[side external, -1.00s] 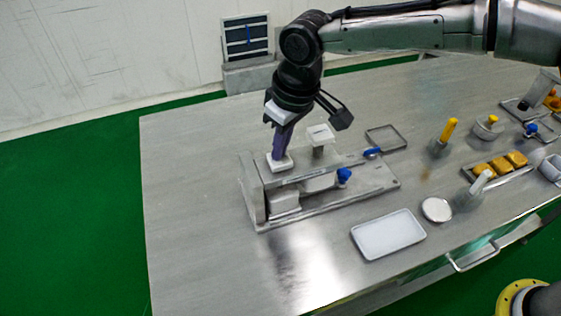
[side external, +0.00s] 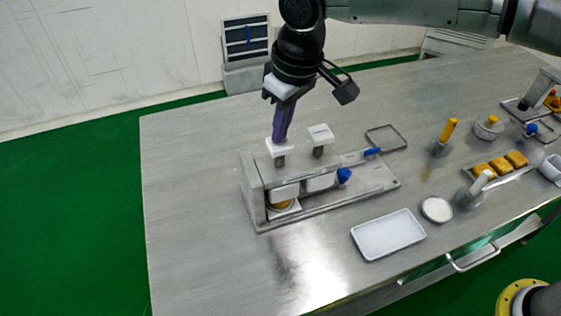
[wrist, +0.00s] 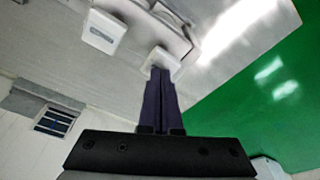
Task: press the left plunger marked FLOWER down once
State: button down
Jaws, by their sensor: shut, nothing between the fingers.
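The press (side external: 330,200) stands on the steel table with two white-capped plungers. The left plunger cap (side external: 280,147) is up, with its grey stem showing above the top plate. Its white block hangs inside the frame, with a yellow piece (side external: 281,204) under it. The right plunger cap (side external: 321,134) is also up. My gripper (side external: 279,138) is shut and empty, its purple fingers pointing down at the left cap; I cannot tell whether they touch it. In the wrist view the fingertips (wrist: 158,72) overlap the near cap (wrist: 163,60). The FLOWER marking is not readable.
A blue knob (side external: 344,175) sits at the press's right side. A white tray (side external: 388,236) and a round white dish (side external: 436,210) lie in front to the right. A tray of yellow pieces (side external: 500,166) is farther right. The table's left part is clear.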

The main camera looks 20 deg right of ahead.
jog(key=shift+r, duration=2.2)
jog(key=s+d+r+m+t, duration=0.1)
jog(key=s+d+r+m, duration=0.1)
jog(key=d+r, duration=0.55)
jog(key=s+d+r+m+t, duration=0.1)
jog(key=d+r, duration=0.4)
jog(key=d, duration=0.6)
jog(key=s+d+m+t, duration=0.2)
jog(key=s+d, duration=0.9)
jog(key=s+d+f, duration=0.2)
jog(key=s+f, duration=0.4)
jog(key=f, duration=0.1)
jog(key=s+d+f+m+h, duration=0.1)
jog(key=s+d+f, duration=0.1)
jog(key=s+f, duration=0.5)
jog(key=shift+d+f, duration=0.4)
jog(key=shift+f, duration=0.15)
